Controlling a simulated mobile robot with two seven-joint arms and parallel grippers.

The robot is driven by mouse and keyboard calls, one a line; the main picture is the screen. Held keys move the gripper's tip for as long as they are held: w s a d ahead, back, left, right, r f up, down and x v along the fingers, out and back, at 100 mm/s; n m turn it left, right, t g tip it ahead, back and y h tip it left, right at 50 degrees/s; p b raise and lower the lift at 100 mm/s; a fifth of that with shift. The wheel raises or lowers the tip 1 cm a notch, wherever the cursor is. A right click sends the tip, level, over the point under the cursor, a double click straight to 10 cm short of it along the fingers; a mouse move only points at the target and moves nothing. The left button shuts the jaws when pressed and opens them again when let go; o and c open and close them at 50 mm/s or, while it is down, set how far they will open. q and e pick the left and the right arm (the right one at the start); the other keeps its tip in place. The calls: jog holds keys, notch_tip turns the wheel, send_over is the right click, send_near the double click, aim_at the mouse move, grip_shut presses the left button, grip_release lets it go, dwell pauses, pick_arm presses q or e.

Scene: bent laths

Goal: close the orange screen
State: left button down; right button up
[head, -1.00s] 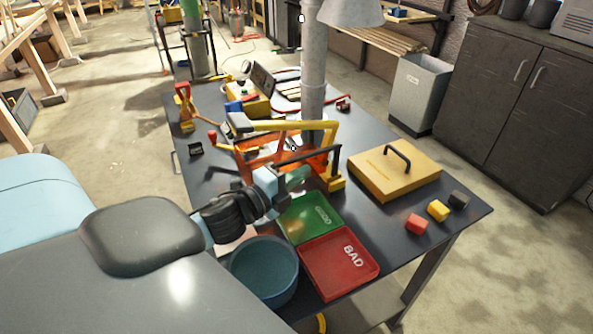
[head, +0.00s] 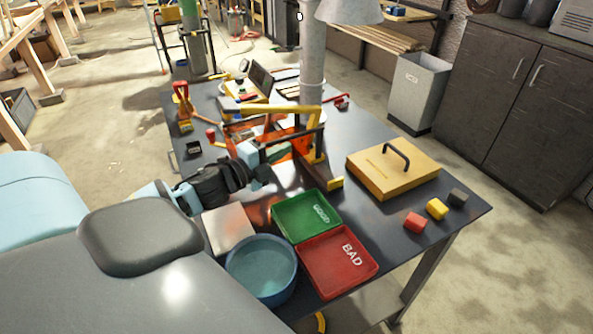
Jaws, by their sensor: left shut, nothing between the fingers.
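The orange screen (head: 297,146) is a see-through orange panel in the middle of the dark table, with a dark bar along its near side. My left gripper (head: 272,162) is shut and empty, at the near side of the screen. Its fingers overlap the panel's lower left part in the picture, and I cannot tell whether they touch it. The area behind the screen is partly hidden. My right gripper is not in view.
A green tray (head: 292,232), a red tray (head: 322,278) marked BAD and a blue bowl (head: 240,282) stand at the near edge. A yellow box (head: 370,180) with a black handle and small blocks (head: 437,209) lie at the right. A grey post (head: 312,70) rises behind the screen.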

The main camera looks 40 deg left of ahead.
aim_at(259, 122)
pick_arm(q)
jog(key=w+a+b, duration=0.1)
jog(key=a, duration=0.3)
jog(key=w+a+b, duration=0.1)
jog(key=w+a, duration=0.1)
jog(key=a, duration=0.2)
jog(key=w+a+b, duration=0.1)
jog(key=w+a, duration=0.1)
jog(key=a, duration=0.2)
jog(key=shift+w+a+f+b, duration=0.1)
jog(key=shift+a+f+b, duration=0.05)
jog(key=shift+a+b, duration=0.15)
jog(key=shift+a+r, duration=0.15)
jog(key=shift+r, duration=0.05)
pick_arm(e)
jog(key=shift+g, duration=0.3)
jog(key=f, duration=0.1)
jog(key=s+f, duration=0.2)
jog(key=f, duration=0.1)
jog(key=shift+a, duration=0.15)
pick_arm(q)
jog(key=shift+a+r, duration=0.1)
jog(key=shift+r, duration=0.05)
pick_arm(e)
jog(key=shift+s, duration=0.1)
